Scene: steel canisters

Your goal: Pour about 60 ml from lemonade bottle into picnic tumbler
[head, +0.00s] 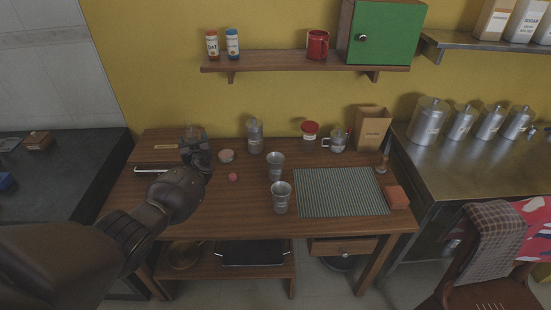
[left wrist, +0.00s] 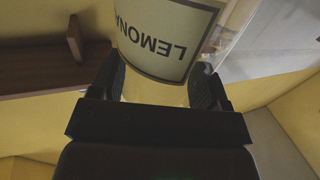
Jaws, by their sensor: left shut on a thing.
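My left gripper (head: 196,152) is over the left part of the wooden table. In the left wrist view its two fingers (left wrist: 160,88) are shut on the lemonade bottle (left wrist: 165,38), a pale bottle with a cream label whose lettering appears inverted there. In the head view the bottle is mostly hidden by my gripper; its tilt is hard to tell. Two metal tumblers, a rear one (head: 276,166) and a front one (head: 281,198), stand upright right of my gripper, clear of it. I cannot tell which is the picnic tumbler. My right gripper is out of view.
A grey bottle-like container (head: 255,136), a pink bowl (head: 227,156) and a small red round thing (head: 233,177) are near my gripper. A striped mat (head: 340,192) lies right of the tumblers. A glass mug (head: 338,141) and red-lidded jar (head: 309,131) stand behind. A shelf (head: 300,69) hangs above.

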